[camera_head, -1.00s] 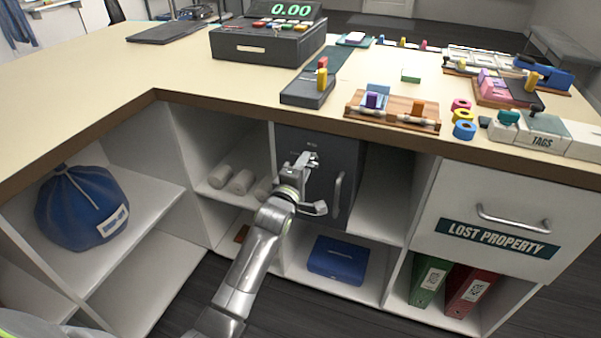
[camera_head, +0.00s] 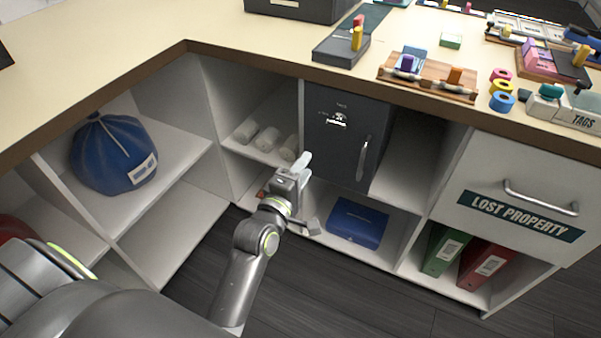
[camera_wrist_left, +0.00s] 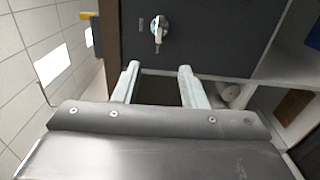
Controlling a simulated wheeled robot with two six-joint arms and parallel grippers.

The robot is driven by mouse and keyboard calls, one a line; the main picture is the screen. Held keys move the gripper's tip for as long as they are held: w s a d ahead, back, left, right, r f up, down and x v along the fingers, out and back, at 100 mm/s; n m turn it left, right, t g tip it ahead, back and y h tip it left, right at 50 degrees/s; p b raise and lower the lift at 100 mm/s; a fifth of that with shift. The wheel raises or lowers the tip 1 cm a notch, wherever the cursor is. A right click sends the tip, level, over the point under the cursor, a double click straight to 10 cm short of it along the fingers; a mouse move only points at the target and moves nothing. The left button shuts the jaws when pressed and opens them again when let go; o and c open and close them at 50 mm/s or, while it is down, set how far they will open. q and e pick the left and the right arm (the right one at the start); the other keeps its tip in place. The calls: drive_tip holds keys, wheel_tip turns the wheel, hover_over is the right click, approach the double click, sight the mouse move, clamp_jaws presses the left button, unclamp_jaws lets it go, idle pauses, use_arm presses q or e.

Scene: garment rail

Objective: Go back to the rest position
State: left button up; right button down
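My left gripper (camera_head: 304,164) is in front of the shelving, just left of the dark grey cabinet door (camera_head: 345,145). It touches nothing that I can see. In the left wrist view its two pale fingers (camera_wrist_left: 158,75) stand apart with nothing between them. The door looks closed, with a silver handle and a small lock or knob (camera_head: 338,120) near its top. The lock also shows in the left wrist view (camera_wrist_left: 158,27), ahead of the fingers. My right gripper is not in view.
The counter (camera_head: 110,75) overhangs the shelves. A blue bag (camera_head: 112,155), rolled white items (camera_head: 266,139), a blue box (camera_head: 357,222) and binders (camera_head: 445,250) fill compartments. The lost property drawer (camera_head: 520,200) is shut at right. Dark floor (camera_head: 340,295) in front is clear.

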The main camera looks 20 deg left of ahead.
use_arm(q)
drive_tip(key=shift+s, duration=0.55)
